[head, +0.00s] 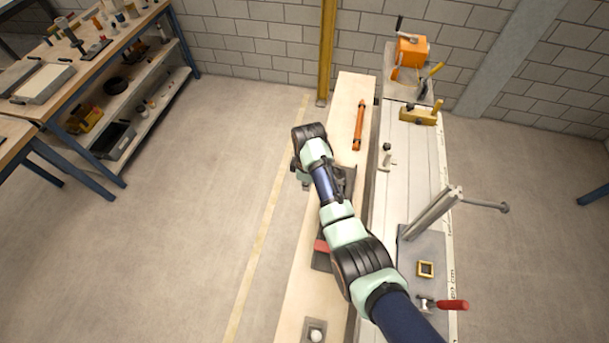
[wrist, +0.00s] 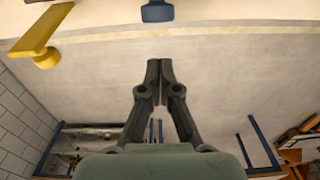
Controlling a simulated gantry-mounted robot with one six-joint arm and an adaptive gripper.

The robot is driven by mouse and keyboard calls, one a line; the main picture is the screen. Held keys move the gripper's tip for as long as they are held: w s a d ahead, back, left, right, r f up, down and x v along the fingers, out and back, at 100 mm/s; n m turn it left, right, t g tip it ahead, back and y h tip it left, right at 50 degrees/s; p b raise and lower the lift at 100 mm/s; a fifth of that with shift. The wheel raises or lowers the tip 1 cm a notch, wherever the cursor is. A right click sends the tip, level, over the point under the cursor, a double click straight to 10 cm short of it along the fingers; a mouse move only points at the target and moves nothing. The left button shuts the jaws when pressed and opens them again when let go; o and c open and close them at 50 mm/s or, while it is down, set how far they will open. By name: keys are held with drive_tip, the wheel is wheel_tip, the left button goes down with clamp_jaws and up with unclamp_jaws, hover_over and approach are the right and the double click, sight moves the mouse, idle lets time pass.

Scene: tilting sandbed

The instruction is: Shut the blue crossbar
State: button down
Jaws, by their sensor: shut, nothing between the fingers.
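A blue piece (wrist: 157,11), which looks like the end of the blue crossbar, shows at the top edge of the wrist view against a pale wooden plank (wrist: 230,12). The rest of it is cut off. My gripper (wrist: 160,64) is shut and empty, with its fingertips a little below the blue piece in the picture and apart from it. In the head view my arm hides the middle of the plank, and I cannot make out the blue crossbar there.
A yellow handle (wrist: 40,38) is at the left of the wrist view.

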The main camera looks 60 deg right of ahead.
drive_tip(key=shift+s+d+f, duration=0.15)
drive_tip(key=shift+s, duration=0.65)
drive_tip(key=shift+s+d+f, duration=0.1)
drive_tip(key=shift+s+d, duration=0.05)
drive_tip(key=shift+s, duration=0.6)
drive_tip(key=shift+s+p, duration=0.1)
drive_tip(key=shift+p, duration=0.2)
